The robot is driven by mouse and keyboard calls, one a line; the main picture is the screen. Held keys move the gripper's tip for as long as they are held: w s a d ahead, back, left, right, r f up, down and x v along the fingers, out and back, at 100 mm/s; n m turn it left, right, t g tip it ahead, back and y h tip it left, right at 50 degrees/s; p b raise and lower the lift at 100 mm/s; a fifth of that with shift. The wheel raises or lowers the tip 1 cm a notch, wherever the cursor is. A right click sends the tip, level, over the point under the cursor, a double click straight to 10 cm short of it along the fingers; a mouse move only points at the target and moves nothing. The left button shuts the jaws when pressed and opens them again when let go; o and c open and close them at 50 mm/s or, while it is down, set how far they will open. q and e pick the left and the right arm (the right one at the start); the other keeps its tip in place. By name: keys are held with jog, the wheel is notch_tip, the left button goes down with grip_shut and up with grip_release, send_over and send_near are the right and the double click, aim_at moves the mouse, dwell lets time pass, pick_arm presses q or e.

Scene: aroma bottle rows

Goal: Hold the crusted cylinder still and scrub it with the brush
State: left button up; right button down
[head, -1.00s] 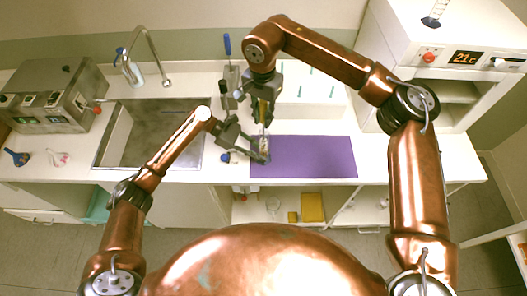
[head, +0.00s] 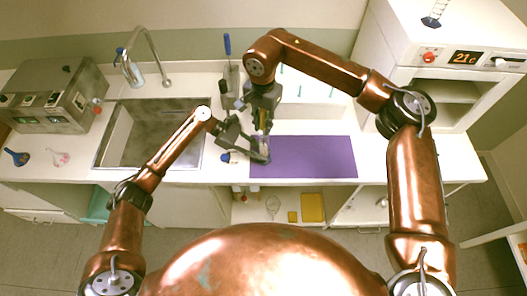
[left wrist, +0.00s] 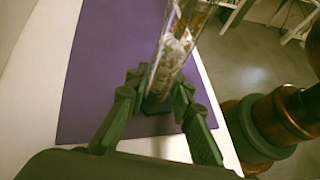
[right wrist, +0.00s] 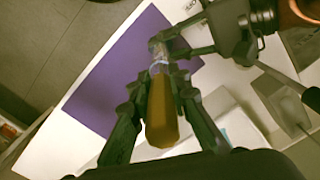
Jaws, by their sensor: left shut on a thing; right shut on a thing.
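The crusted cylinder (left wrist: 176,45) is a clear glass tube with pale and brown crust. It stands on a dark base over the left edge of the purple mat. My left gripper (left wrist: 155,97) is shut on its lower part, and the same gripper shows in the head view (head: 262,157). The brush has a yellow-brown handle (right wrist: 161,112). My right gripper (right wrist: 160,80) is shut on it, above the cylinder. The brush's lower end meets the cylinder's rim (right wrist: 158,64). How far the bristles reach inside is unclear. In the head view the grippers largely hide both things.
The purple mat (head: 315,157) has free room on its right. A sink (head: 120,130) with a tap lies left. A blue-handled tool (head: 227,45) stands behind the grippers. A white rack (head: 325,105) stands behind the mat.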

jog(key=shift+f, duration=0.35)
jog(key=shift+r, duration=0.1)
jog(key=shift+r, duration=2.2)
jog(key=shift+r, duration=0.1)
jog(key=shift+r, duration=4.25)
notch_tip(320, 180, up, 6)
